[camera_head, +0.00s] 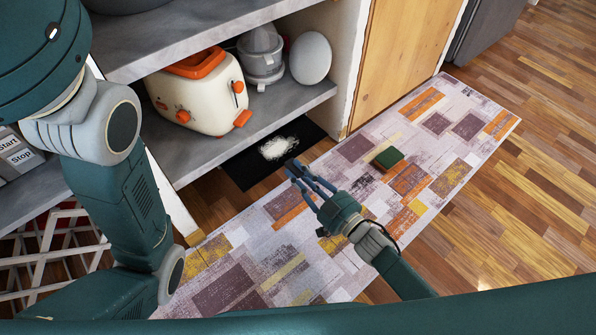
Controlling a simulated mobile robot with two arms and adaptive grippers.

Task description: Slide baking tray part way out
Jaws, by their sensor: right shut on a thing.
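The baking tray (243,172) is a flat black sheet low under the bottom shelf, with a white patch (278,147) on top. Its front part shows past the shelf edge, and its back part is hidden under the shelf. My right gripper (293,169) reaches in from the lower right and is shut on the tray's front edge. My left arm fills the left side of the view, but its gripper is out of frame.
A cream and orange toaster (203,92), a juicer (262,57) and a white oval object (311,58) stand on the shelf (200,150). A patterned rug (300,245) covers the floor in front, with a green block (389,158) on it. A white crate (50,250) is at left.

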